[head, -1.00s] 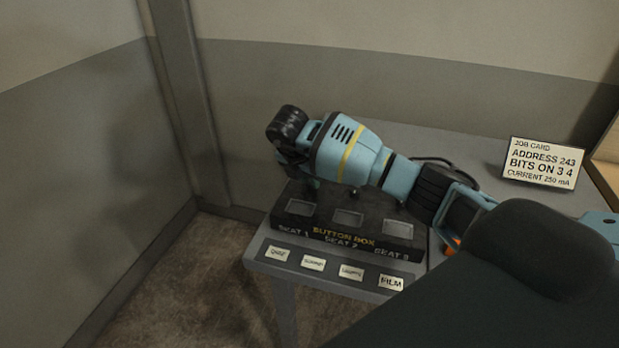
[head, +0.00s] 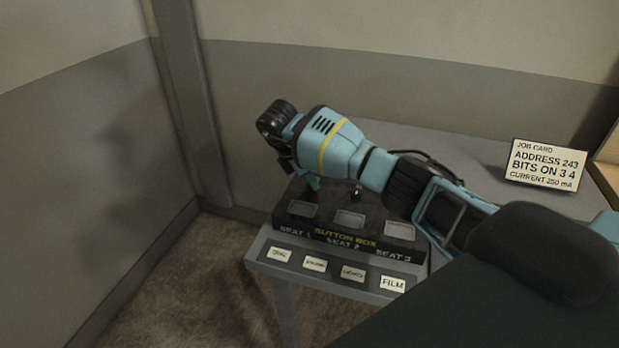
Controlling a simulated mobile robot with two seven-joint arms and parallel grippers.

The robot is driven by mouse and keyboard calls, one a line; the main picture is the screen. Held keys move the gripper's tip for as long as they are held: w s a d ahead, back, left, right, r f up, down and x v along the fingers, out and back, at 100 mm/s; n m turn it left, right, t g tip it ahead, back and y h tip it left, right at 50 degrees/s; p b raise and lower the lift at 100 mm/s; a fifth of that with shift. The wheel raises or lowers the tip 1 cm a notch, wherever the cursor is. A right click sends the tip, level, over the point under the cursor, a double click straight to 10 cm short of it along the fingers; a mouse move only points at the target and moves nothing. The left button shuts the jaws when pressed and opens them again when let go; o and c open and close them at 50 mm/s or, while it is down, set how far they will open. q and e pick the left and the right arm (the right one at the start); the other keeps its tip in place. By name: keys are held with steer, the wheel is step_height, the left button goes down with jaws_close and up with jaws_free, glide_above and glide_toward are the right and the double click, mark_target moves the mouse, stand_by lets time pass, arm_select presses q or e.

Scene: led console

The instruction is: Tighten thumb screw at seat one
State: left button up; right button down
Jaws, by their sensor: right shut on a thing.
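The black button box (head: 300,235) stands on the grey table, with SEAT 1, SEAT 2 and SEAT 3 lettered on its front. Seat one (head: 303,209) is the left recess in its top. My right gripper (head: 312,183) reaches in from the right and points down just behind seat one. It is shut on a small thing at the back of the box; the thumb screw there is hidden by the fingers. A small dark screw (head: 356,191) shows behind seat two (head: 349,219). My left gripper is out of view.
Several small labels, one reading FILM (head: 392,284), lie along the table's front edge. A job card (head: 545,165) stands at the back right. A dark cable (head: 430,158) lies behind my right arm. Walls close in behind and at left.

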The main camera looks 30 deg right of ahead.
steer(key=shift+w+r, duration=0.15)
steer(key=shift+r, duration=0.3)
steer(key=c, duration=1.5)
jaws_free()
steer(key=o, duration=0.3)
steer(key=shift+f, duration=0.2)
steer(key=v, duration=0.7)
steer(key=shift+r, duration=0.4)
steer(key=shift+a, duration=0.15)
